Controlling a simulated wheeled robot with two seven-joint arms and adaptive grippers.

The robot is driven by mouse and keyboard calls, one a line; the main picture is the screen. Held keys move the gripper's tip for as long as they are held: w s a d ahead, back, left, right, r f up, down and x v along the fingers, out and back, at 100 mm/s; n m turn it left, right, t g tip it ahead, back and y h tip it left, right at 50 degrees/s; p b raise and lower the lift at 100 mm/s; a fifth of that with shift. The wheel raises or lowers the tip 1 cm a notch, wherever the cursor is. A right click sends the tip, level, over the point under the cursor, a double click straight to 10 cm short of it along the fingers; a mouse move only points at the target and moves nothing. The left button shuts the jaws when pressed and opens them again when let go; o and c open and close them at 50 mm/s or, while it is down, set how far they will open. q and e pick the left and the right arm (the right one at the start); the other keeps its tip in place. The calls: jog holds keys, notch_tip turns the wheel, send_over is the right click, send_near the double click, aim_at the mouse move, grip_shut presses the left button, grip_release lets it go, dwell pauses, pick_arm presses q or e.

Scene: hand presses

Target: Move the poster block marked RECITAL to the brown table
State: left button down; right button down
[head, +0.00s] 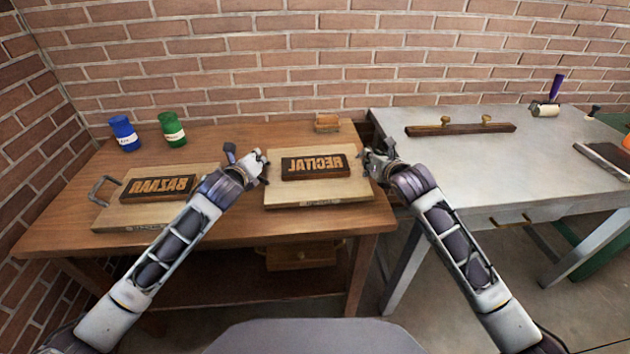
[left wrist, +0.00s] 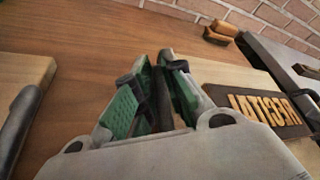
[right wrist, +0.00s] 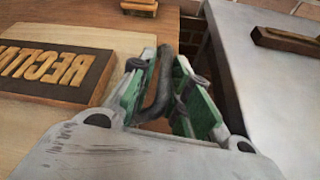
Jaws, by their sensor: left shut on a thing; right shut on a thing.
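The RECITAL poster block (head: 314,166) is a dark slab with raised mirrored tan letters. It lies on a pale wooden board (head: 318,194) over the right part of the brown table (head: 235,232); whether the board touches the tabletop is unclear. The block also shows in the left wrist view (left wrist: 262,110) and right wrist view (right wrist: 55,70). My left gripper (head: 259,166) is shut on the board's left handle (left wrist: 164,102). My right gripper (head: 375,160) is shut on the dark handle (right wrist: 161,84) at the board's right side.
A similar board (head: 122,214) with the BAZAAR block (head: 157,188) lies left. Blue (head: 124,133) and green (head: 172,129) cans and a small wooden block (head: 327,122) stand behind. A grey metal table (head: 470,165) adjoins at right, with a dark bar (head: 460,129) on it.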

pick_arm(q)
jog(key=shift+w+a+f+b, duration=0.2)
jog(key=shift+a+f+b, duration=0.2)
jog(key=shift+a+b, duration=0.15)
pick_arm(e)
jog(key=shift+d+f, duration=0.3)
jog(key=shift+f, duration=0.3)
pick_arm(q)
jog(key=c, duration=1.9)
grip_release()
jog(key=shift+f, duration=0.1)
pick_arm(e)
jog(key=c, duration=1.7)
grip_release()
jog(key=shift+f, duration=0.1)
pick_arm(q)
jog(key=o, duration=0.4)
jog(key=shift+s+d, duration=0.1)
jog(key=shift+d, duration=0.1)
pick_arm(e)
jog(key=o, duration=0.4)
jog(key=shift+a, duration=0.1)
pick_arm(q)
jog(key=shift+d, duration=0.1)
pick_arm(e)
jog(key=shift+a, duration=0.1)
pick_arm(q)
jog(key=shift+s, duration=0.15)
